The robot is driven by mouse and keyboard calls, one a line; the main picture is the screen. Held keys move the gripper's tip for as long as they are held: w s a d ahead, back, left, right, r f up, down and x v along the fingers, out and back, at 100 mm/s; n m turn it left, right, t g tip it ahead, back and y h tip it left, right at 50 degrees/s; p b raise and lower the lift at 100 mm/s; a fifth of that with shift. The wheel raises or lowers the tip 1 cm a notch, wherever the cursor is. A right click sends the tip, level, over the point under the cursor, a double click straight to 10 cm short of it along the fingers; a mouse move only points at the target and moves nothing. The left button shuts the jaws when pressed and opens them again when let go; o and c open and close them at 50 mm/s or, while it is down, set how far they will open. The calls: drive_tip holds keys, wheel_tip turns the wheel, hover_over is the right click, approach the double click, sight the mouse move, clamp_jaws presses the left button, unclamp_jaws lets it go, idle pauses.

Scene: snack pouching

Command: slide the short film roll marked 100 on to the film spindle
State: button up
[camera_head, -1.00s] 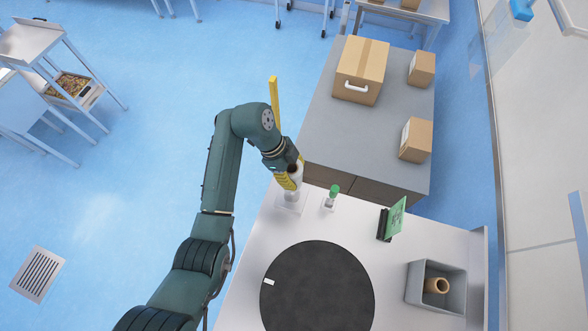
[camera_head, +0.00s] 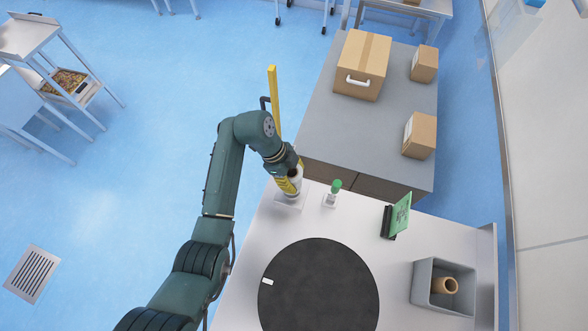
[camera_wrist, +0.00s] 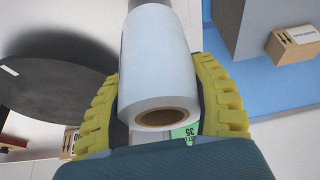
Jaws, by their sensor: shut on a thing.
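The film roll (camera_wrist: 160,60) is a white cylinder with a brown core ring facing the camera in the wrist view. My gripper (camera_head: 289,186) has its yellow fingers shut on the roll's sides. A grey rod-like part (camera_wrist: 133,4), perhaps the film spindle, shows at the roll's far end; the wrist view does not show clearly whether it enters the core. In the head view, my gripper is just above a pale square base plate (camera_head: 284,203), and the roll is mostly hidden. The mark 100 is not visible.
A green-capped item (camera_head: 334,190) stands close to the right. A black round disc (camera_head: 318,285), a green card on a stand (camera_head: 396,216) and a grey bin (camera_head: 420,288) with a tan tube (camera_head: 445,286) share the bench. A yellow post (camera_head: 273,100) rises behind.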

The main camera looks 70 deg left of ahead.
drive_tip(key=shift+f+b, duration=1)
drive_tip(key=shift+f, duration=0.75)
drive_tip(key=o, duration=1.3)
drive_tip(key=v, duration=1.2)
